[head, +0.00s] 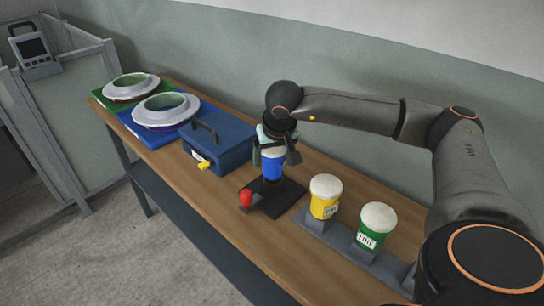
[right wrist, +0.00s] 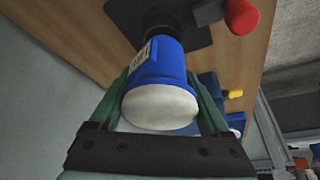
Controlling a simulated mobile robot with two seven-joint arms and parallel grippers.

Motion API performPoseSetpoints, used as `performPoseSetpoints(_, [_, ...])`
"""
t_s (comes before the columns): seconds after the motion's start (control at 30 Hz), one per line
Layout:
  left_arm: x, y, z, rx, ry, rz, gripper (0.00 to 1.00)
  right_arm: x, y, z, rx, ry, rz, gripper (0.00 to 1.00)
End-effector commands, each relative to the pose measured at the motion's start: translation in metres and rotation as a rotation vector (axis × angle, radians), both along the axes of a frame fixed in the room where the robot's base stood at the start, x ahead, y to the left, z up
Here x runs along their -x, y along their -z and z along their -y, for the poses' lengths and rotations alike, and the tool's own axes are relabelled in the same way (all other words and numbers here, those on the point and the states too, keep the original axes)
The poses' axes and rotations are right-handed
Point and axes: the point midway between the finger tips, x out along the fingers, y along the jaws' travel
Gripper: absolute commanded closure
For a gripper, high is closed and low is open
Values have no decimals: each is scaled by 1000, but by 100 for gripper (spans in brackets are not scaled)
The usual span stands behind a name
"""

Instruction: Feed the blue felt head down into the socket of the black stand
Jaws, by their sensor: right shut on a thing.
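The blue felt head (head: 272,169) is a blue cylinder with a white felt end and a label. My right gripper (head: 275,157) is shut on it, one finger on each side, and holds it upright with the felt up. In the right wrist view the blue head (right wrist: 158,66) sits between the green fingers. The black stand (head: 288,197) has a flat base, a socket and a red knob (head: 246,197). The head's lower end is right at the socket; I cannot tell whether it is inside. My left gripper is not in view.
A yellow head (head: 325,197) and a green head (head: 375,227) stand on a grey rack (head: 340,241) to the right. A blue toolbox (head: 222,149) is left of the stand. Two round moulds (head: 165,110) lie on mats at the bench's far end. The wall runs behind.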

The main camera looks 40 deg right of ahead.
Motion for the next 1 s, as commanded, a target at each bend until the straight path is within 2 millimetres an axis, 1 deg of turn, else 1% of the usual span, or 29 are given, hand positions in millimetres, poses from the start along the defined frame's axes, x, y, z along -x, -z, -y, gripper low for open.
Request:
performPoseSetpoints(0.57, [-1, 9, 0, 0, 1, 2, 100, -1, 11, 0, 0, 0, 2, 97])
performPoseSetpoints(0.6, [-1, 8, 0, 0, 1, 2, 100, -1, 10, 0, 0, 0, 2, 16])
performPoseSetpoints(0.73, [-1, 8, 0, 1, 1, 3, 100, 0, 10, 0, 0, 0, 2, 1])
performPoseSetpoints(0.77, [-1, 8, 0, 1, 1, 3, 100, 0, 11, 0, 0, 0, 1, 0])
performPoseSetpoints(1.0, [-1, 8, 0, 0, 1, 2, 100, 0, 12, 0, 0, -1, -2, 0])
